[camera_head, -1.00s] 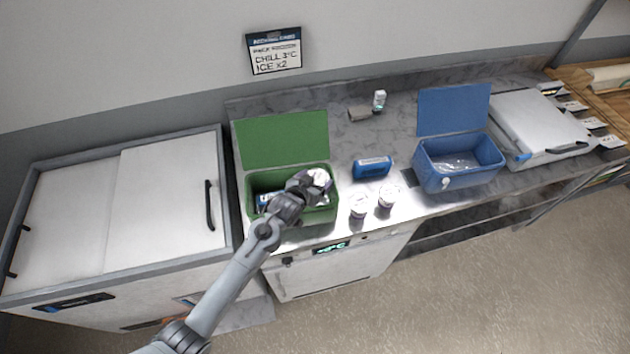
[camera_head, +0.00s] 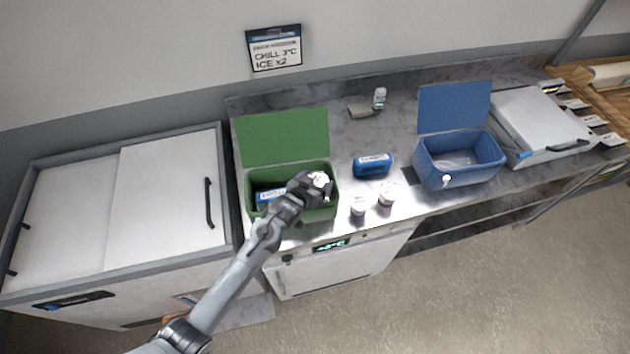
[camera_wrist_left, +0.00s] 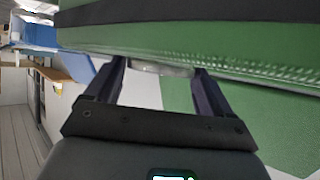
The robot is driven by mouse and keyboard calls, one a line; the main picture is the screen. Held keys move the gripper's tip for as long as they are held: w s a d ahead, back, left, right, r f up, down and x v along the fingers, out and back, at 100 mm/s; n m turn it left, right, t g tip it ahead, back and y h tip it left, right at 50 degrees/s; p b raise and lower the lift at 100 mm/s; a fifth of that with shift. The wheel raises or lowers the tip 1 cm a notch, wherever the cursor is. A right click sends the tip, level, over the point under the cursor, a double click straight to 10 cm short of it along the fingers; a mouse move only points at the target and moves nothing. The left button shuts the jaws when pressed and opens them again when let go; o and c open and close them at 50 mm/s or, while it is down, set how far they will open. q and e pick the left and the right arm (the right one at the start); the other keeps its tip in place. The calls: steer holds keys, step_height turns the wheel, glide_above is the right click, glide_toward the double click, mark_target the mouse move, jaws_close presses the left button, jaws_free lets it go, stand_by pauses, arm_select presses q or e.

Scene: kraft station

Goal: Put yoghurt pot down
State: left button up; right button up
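My left gripper (camera_head: 312,186) is over the right part of the open green box (camera_head: 262,181). Its fingers (camera_wrist_left: 160,80) are closed around a pale yoghurt pot (camera_head: 321,180), whose edge shows between them in the wrist view (camera_wrist_left: 161,69). The green box wall (camera_wrist_left: 240,48) hides most of the pot there, and I cannot tell whether it touches the box floor. Two more yoghurt pots, one on the left (camera_head: 358,207) and one on the right (camera_head: 386,198), stand on the counter. My right gripper is not in view.
A blue-and-white pack (camera_head: 269,195) lies in the green box's left part. Another blue pack (camera_head: 372,165) lies on the counter. An open blue box (camera_head: 455,178) stands to the right. A small white bottle (camera_head: 379,98) stands at the back. The green lid (camera_head: 283,138) is raised.

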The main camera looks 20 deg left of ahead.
arm_select(q)
steer(key=shift+o, duration=1.2)
steer(key=shift+r, duration=0.15)
steer(key=shift+r, duration=0.3)
steer(key=v, duration=1.2)
steer(key=s+a+f+m+g+y, duration=0.1)
steer(key=s+g, duration=0.7)
steer(key=s, duration=1.8)
steer(key=shift+s+f+g, duration=0.3)
steer(key=shift+s+f, duration=0.05)
steer(key=shift+f, duration=0.2)
steer(key=shift+a, duration=0.1)
